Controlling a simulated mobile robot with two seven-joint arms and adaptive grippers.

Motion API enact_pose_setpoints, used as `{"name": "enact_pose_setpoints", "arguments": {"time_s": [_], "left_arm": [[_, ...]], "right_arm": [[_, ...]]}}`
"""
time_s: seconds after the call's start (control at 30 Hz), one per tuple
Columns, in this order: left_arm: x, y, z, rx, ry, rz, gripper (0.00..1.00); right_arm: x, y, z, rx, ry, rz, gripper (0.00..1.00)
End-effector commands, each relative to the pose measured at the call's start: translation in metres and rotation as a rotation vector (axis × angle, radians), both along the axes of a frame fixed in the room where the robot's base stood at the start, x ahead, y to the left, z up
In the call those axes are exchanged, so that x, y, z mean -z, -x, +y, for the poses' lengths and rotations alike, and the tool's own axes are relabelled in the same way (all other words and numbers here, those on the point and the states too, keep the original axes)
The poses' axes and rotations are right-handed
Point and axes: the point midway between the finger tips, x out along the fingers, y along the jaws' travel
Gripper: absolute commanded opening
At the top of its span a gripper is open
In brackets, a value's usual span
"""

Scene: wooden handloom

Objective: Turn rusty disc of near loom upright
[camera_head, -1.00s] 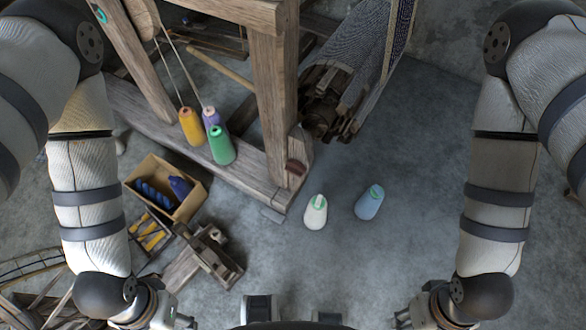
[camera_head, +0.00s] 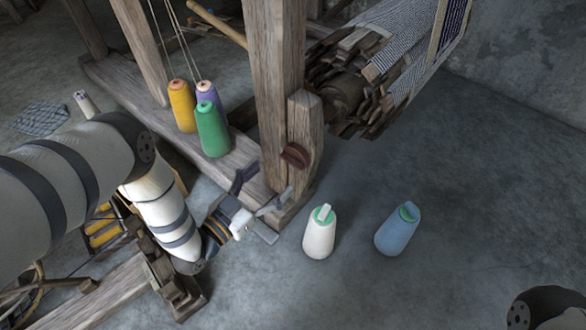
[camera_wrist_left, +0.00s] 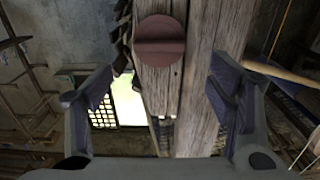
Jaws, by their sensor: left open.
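The rusty disc (camera_head: 296,156) is a small reddish-brown round piece on the near wooden post (camera_head: 303,128) of the loom. In the left wrist view the disc (camera_wrist_left: 160,48) faces the camera, with a raised bar across it that lies roughly level in that picture. My left gripper (camera_head: 262,190) is open and empty, just left of and below the disc, apart from it. In the left wrist view the two fingers stand wide on either side of the post, and the disc is beyond and above the gap between them. My right gripper is not in view.
Yellow, purple and green thread cones (camera_head: 212,130) stand on the loom's base beam. Wooden parts (camera_head: 170,270) lie below my left arm.

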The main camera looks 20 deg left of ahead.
Motion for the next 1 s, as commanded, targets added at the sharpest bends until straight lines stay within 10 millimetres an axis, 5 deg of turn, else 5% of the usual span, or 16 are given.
{"name": "enact_pose_setpoints", "arguments": {"time_s": [0.3, 0.63, 0.83, 1.0], "left_arm": [[0.004, -0.057, -0.021, 0.0, 0.0, 0.004, 0.75], [0.001, -0.063, -0.024, 0.0, 0.0, 0.004, 0.75], [0.001, -0.063, -0.023, 0.0, 0.0, 0.004, 0.3], [0.001, -0.064, -0.024, -0.001, 0.0, 0.004, 0.27]], "right_arm": [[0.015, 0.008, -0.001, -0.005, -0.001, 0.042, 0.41], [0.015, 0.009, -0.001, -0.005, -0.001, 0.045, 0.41], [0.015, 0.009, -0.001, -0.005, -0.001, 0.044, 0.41], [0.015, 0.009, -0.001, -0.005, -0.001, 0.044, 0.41]]}}
